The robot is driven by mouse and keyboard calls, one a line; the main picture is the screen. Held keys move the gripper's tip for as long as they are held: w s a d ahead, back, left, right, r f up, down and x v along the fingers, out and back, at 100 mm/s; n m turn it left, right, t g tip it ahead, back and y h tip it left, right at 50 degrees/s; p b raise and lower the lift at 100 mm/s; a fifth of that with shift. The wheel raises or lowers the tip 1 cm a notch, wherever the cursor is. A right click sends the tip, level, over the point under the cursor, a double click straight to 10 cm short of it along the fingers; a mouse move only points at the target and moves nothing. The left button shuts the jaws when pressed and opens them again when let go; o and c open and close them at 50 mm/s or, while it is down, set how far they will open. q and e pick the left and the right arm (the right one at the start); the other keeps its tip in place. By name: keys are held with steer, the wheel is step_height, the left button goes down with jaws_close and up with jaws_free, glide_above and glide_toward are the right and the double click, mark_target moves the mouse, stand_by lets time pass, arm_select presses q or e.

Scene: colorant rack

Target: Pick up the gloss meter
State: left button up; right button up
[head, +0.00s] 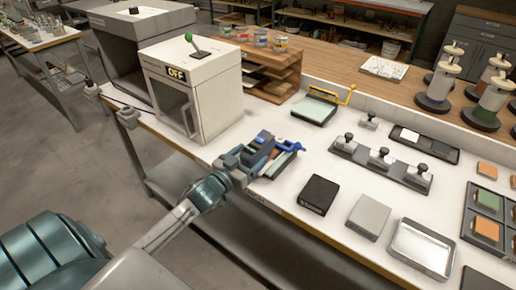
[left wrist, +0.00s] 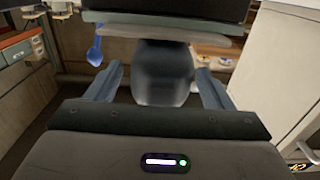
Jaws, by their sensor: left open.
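My left gripper (head: 265,155) is open at the front edge of the white bench, by a cluster of small grey and blue items. In the left wrist view a dark grey rounded block (left wrist: 163,72) shows between its two spread fingers. It may be the gloss meter, but I cannot tell for sure. I see clear space beside each finger, so nothing is gripped. A black box with small lettering (head: 318,194) lies on the bench to the right of the gripper. My right gripper is not in view.
A white cabinet with an OFF display (head: 192,90) stands left of the gripper. A grey box (head: 369,216) and a metal tray (head: 420,250) lie at the right front. A blue item (left wrist: 95,51) hangs beside the left finger.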

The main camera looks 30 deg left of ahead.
arm_select(q)
steer(key=shift+w+d, duration=0.1)
steer(key=shift+w, duration=0.95)
steer(key=c, duration=1.3)
steer(key=shift+c, duration=0.8)
steer(key=shift+r, duration=0.1)
